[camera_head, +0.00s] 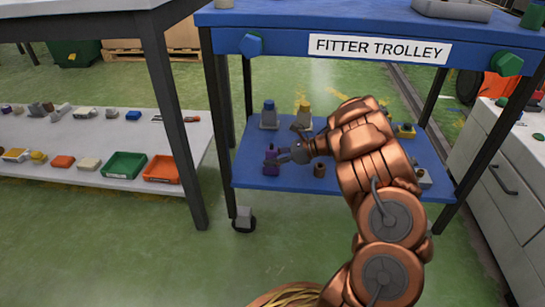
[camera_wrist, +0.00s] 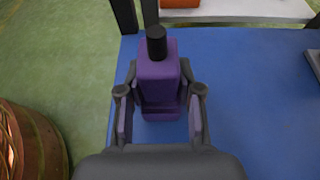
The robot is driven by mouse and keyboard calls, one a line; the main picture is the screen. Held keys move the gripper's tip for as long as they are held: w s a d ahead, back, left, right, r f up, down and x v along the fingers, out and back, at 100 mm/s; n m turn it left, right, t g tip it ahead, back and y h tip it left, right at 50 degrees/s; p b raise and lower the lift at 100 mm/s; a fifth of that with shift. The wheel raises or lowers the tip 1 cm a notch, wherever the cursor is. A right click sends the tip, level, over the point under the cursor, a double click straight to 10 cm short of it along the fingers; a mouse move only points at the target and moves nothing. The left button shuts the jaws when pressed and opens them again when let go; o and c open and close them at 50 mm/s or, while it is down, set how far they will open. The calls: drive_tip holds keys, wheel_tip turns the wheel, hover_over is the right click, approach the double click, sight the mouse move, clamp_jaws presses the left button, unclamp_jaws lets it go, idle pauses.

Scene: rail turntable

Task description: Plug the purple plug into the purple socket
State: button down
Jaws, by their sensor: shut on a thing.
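The purple plug (camera_wrist: 158,72), a purple block with a black cylindrical end (camera_wrist: 156,42), is between my gripper's fingers (camera_wrist: 160,98) in the wrist view. My gripper is shut on it. In the head view the purple plug (camera_head: 271,163) is small and upright at the left of the trolley's lower blue shelf, with my gripper (camera_head: 275,157) reaching it from the right. I cannot tell whether its base touches the shelf. I cannot make out a separate purple socket; my arm hides part of the shelf.
On the lower shelf (camera_head: 250,183) stand a blue-topped grey piece (camera_head: 269,116), a yellow-topped piece (camera_head: 304,116), a brown cylinder (camera_head: 320,170) and a yellow piece (camera_head: 405,131). The trolley's blue top (camera_head: 280,42) overhangs them. Dark legs (camera_head: 220,110) stand at the sides.

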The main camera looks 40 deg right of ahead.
drive_tip(key=shift+f, duration=0.1)
drive_tip(key=c, duration=0.7)
unclamp_jaws()
wheel_tip(320, 180, up, 10)
drive_tip(key=shift+f, duration=0.1)
